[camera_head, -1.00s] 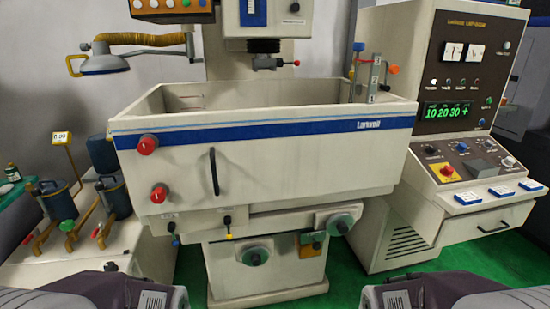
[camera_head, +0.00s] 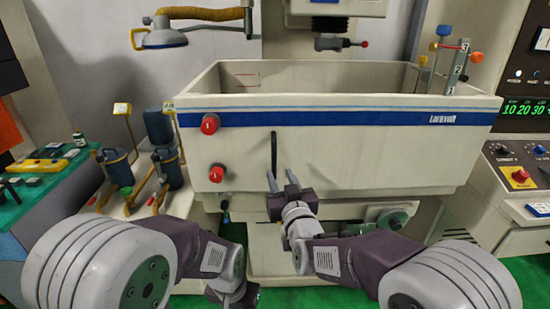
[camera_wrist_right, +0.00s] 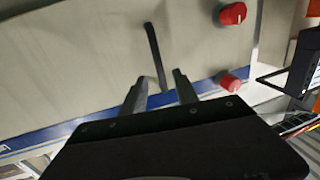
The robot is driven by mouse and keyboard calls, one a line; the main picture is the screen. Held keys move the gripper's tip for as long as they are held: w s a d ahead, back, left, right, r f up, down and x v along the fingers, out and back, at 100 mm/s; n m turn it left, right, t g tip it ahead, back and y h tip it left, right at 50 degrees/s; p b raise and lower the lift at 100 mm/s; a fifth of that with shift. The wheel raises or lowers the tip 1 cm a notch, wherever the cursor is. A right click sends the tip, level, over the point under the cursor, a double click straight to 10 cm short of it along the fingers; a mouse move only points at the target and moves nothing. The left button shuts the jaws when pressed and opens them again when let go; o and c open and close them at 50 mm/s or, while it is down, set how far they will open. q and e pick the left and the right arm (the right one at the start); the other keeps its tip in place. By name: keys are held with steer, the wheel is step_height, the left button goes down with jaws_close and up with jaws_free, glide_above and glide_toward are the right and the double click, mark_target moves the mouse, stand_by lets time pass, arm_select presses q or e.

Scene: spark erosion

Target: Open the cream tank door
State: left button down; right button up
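The cream tank door (camera_head: 340,155) is the front panel of the machine's tank, with a blue stripe along its upper part. It looks shut. Its dark vertical bar handle (camera_head: 274,152) also shows in the right wrist view (camera_wrist_right: 154,52). Contact cannot be told. My left arm's end is low in the head view; its fingers cannot be made out.
Two red knobs, an upper (camera_head: 210,124) and a lower (camera_head: 217,173), sit on the tank left of the handle. Blue canisters (camera_head: 118,167) with yellow pipes stand at the left. A control console (camera_head: 520,178) stands at the right. Handwheels (camera_head: 392,219) are below the tank.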

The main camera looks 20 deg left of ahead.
mark_target(275, 162)
steer(key=p+x, duration=0.2)
steer(key=x, duration=0.6)
steer(key=shift+w+a+f+p, duration=0.1)
steer(key=shift+w+p, duration=0.15)
steer(key=shift+p, duration=0.1)
steer(key=shift+w+a, duration=0.1)
steer(key=shift+w, duration=0.3)
steer(key=shift+w+a+f, duration=0.1)
steer(key=shift+a, duration=0.05)
jaws_close()
stand_by(0.5)
